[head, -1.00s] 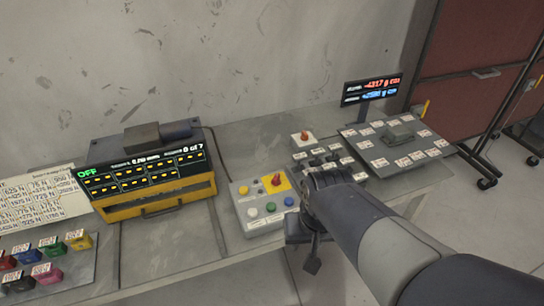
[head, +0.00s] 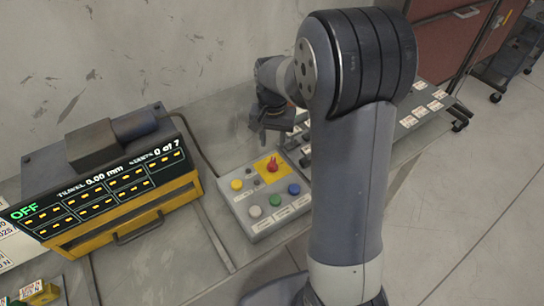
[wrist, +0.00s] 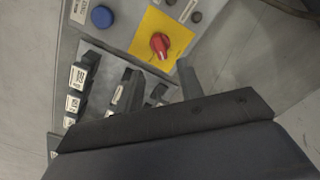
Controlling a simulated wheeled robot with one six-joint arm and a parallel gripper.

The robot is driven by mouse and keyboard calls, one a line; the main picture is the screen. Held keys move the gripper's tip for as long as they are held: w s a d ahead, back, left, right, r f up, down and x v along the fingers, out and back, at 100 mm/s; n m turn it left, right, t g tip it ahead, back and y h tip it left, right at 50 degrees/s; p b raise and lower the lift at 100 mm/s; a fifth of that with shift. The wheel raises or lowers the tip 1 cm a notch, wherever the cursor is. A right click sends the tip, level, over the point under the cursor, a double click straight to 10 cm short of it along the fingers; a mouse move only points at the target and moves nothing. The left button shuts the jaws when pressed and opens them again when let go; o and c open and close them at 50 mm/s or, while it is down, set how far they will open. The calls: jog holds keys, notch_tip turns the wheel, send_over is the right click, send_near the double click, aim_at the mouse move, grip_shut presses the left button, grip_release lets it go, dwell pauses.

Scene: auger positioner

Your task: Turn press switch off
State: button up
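A grey control box (head: 246,200) stands on the bench. It bears a red rotary knob (head: 272,167) on a yellow plate, probably the press switch, and several coloured buttons. The red knob (wrist: 160,44) also shows in the wrist view, upper middle, with its yellow plate around it. My gripper (head: 268,128) is just behind the box, above the bench, and touches nothing that I can see. In the wrist view its two fingers (wrist: 160,86) stand apart with nothing clearly between them, just below the yellow plate. The press display (head: 100,188) reads OFF.
The black and yellow press unit (head: 130,215) stands left of the control box. Dark labelled blocks (wrist: 82,72) lie close to my gripper in the wrist view. A labelled panel (head: 425,105) is at the right, partly behind my arm. Red cabinets stand beyond.

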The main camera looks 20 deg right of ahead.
aim_at(273, 161)
notch_tip(273, 161, down, 9)
jog(key=shift+r, duration=0.1)
jog(key=shift+c, duration=0.4)
grip_shut()
